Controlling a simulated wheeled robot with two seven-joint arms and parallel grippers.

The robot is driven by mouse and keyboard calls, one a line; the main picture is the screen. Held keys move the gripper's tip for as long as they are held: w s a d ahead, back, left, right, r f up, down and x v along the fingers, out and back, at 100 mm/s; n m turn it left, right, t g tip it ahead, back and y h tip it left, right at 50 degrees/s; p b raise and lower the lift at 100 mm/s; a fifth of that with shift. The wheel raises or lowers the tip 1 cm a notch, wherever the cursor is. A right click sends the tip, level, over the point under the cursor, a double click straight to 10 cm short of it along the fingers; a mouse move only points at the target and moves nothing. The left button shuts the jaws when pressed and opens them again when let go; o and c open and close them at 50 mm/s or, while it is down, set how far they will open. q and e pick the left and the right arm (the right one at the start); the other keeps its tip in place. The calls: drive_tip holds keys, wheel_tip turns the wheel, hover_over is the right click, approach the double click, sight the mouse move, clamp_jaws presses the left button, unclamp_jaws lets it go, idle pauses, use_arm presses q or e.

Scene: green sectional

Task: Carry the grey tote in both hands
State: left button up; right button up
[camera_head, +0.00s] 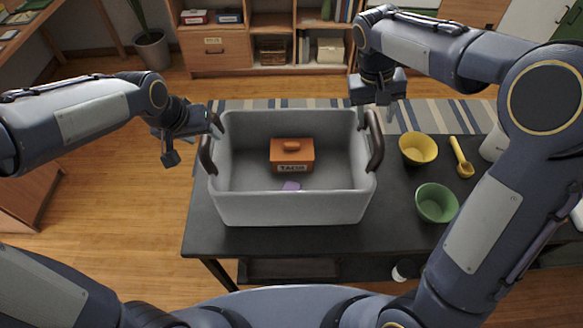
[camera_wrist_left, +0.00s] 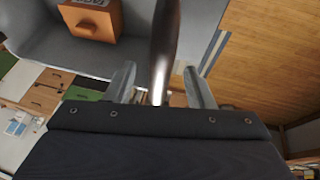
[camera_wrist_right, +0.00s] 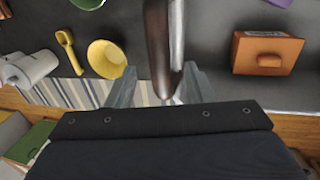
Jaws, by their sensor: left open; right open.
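The grey tote (camera_head: 290,208) stands upright on the dark table, with a dark brown handle on its left side (camera_head: 207,155) and another on its right side (camera_head: 375,143). Inside it are an orange box (camera_head: 291,154) with a label and a small purple item (camera_head: 291,186). My left gripper (camera_head: 194,142) is open at the left handle; in the left wrist view that handle (camera_wrist_left: 165,45) runs between the fingers. My right gripper (camera_head: 377,112) is open above the far end of the right handle. In the right wrist view the handle (camera_wrist_right: 162,50) reaches between its fingers.
Right of the tote on the table (camera_head: 395,225) are a yellow bowl (camera_head: 418,149), a green bowl (camera_head: 435,203), a yellow scoop (camera_head: 460,158) and a white container (camera_head: 493,146). Wooden floor is open at left.

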sight(375, 123)
use_arm(q)
drive_tip(key=shift+x, duration=2.25)
use_arm(e)
drive_tip(key=shift+d+f, duration=0.25)
drive_tip(key=shift+f, duration=0.85)
drive_tip(key=shift+d+f, duration=0.2)
drive_tip(key=shift+f, duration=0.9)
use_arm(q)
clamp_jaws()
use_arm(e)
clamp_jaws()
use_arm(q)
drive_tip(key=shift+r, duration=0.1)
